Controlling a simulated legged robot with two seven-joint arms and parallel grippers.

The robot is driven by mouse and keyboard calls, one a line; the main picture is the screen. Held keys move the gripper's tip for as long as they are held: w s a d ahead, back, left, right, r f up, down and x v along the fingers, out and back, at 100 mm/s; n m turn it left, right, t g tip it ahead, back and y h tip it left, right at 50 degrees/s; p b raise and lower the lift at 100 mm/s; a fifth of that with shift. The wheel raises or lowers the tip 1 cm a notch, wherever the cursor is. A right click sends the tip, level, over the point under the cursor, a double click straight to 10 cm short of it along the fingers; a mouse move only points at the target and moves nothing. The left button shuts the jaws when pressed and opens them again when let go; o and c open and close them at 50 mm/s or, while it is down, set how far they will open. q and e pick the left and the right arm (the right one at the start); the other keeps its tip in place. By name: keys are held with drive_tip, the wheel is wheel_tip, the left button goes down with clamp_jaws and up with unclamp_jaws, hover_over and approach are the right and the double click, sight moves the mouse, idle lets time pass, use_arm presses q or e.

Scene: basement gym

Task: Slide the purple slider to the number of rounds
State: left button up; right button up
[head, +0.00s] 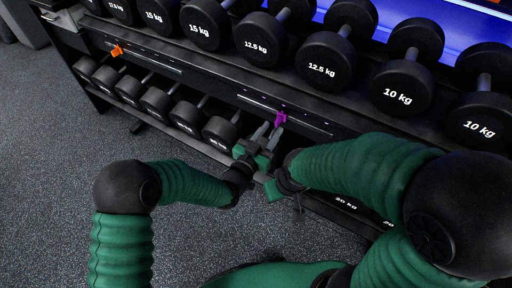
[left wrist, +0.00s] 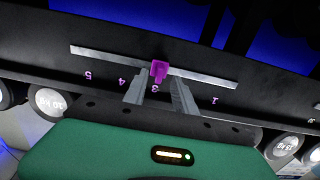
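The purple slider (head: 281,118) sits on a pale slotted track along the rack's front rail. In the left wrist view the slider (left wrist: 158,70) is at the numeral 3 (left wrist: 155,89); the numerals look upside down there. My left gripper (head: 268,132) is at the rail, its fingers pointing at the slider. In the left wrist view its two fingers (left wrist: 158,90) stand apart, one on each side below the slider, with no clear contact. The numeral 2 is hidden, apparently behind a finger. My right gripper (head: 274,189) is beside the left one, mostly hidden by its wrist.
An orange slider (head: 117,50) is on another track at the rail's left. Large dumbbells (head: 325,62) fill the upper shelf close above the rail. More dumbbells (head: 186,115) lie on the lower shelf. The grey speckled floor (head: 60,150) is clear at the left.

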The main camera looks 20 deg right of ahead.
use_arm(q)
drive_tip(key=p+v, duration=0.2)
drive_tip(key=v, duration=1.1)
drive_tip(key=shift+s+a, duration=0.25)
drive_tip(key=w+a+f+n+g+y, duration=0.1)
drive_tip(key=w+a+f+n+y, duration=0.1)
drive_tip(key=a+y, duration=0.45)
drive_tip(key=w+a+f+n+g+y, duration=0.1)
drive_tip(key=w+a+f+y, duration=0.15)
drive_tip(key=a, duration=0.75)
drive_tip(key=s+a+r+n+g+y, duration=0.3)
drive_tip(key=s+a+n+g+y, duration=0.3)
drive_tip(key=s+a, duration=0.95)
wheel_tip(320, 180, up, 26)
drive_tip(key=w+a+n+p, duration=0.1)
drive_tip(key=p, duration=2.6)
drive_tip(key=shift+w+a+r+h, duration=0.2)
drive_tip(key=shift+w+h, duration=0.1)
drive_tip(key=shift+h, duration=0.1)
